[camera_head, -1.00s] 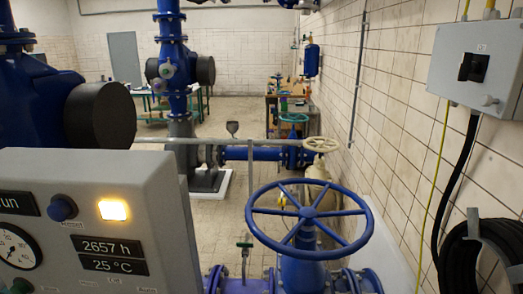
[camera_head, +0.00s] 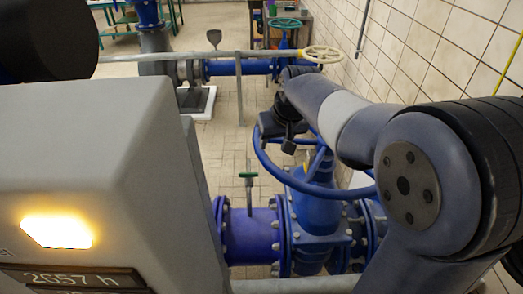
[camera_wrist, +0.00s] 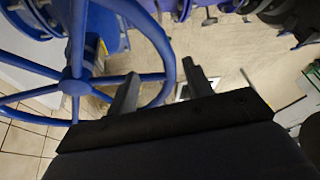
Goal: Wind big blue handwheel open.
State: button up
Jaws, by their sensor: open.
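The big blue handwheel (camera_head: 276,174) sits on a blue valve body (camera_head: 318,208) in the head view, partly hidden behind my arm. In the wrist view its hub, spokes and rim (camera_wrist: 75,84) fill the left side. My gripper (camera_wrist: 161,68) is open, with one finger on each side of the rim in the wrist view. I cannot tell whether either finger touches the rim. In the head view my gripper (camera_head: 289,142) is at the far left part of the rim, its fingers small and dark.
A tiled wall (camera_head: 430,50) closes the right side.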

aim_at(267, 158)
jog(key=p+x, duration=0.1)
jog(key=x, duration=0.9)
jog(key=shift+w+a+f+p, duration=0.15)
jog(key=shift+f+p, duration=0.15)
jog(key=shift+p, duration=0.1)
jog(key=shift+c, duration=0.3)
grip_shut()
